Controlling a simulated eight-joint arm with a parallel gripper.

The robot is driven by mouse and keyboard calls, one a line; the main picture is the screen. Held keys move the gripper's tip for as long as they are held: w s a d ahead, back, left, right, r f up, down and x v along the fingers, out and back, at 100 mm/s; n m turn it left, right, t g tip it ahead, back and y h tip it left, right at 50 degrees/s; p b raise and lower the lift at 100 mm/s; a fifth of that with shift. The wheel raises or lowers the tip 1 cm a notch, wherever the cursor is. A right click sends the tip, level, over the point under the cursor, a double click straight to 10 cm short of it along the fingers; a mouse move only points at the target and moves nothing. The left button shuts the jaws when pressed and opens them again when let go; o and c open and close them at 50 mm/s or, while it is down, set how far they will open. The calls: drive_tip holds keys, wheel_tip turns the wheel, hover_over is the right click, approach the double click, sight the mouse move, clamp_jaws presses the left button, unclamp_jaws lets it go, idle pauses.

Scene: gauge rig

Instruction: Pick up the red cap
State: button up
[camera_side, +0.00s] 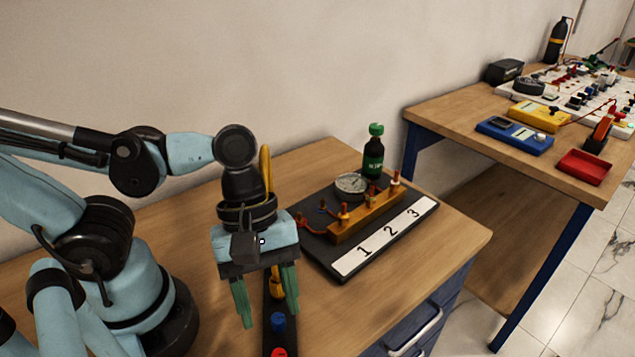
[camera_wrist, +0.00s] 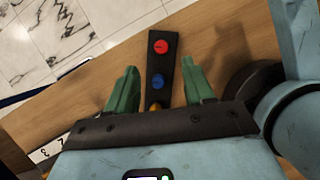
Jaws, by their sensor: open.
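The red cap (camera_wrist: 161,47) sits at the far end of a narrow dark strip (camera_wrist: 152,70) in the wrist view. In the side view the red cap (camera_side: 278,352) is partly cut off by the bottom edge. A blue cap (camera_wrist: 158,82) lies between the red cap and my gripper; it also shows in the side view (camera_side: 278,320). A yellow-orange cap (camera_wrist: 155,106) is nearest my gripper, partly hidden by it. My gripper (camera_side: 268,308) points down with its green fingers apart and empty. In the wrist view the gripper's fingers (camera_wrist: 160,78) flank the strip, and the red cap is beyond the fingertips.
The wooden tabletop (camera_side: 375,295) is clear in front of the board.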

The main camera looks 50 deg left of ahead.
sight(279, 355)
drive_tip(key=shift+x, duration=3.7)
drive_tip(key=shift+s, duration=0.1)
clamp_jaws()
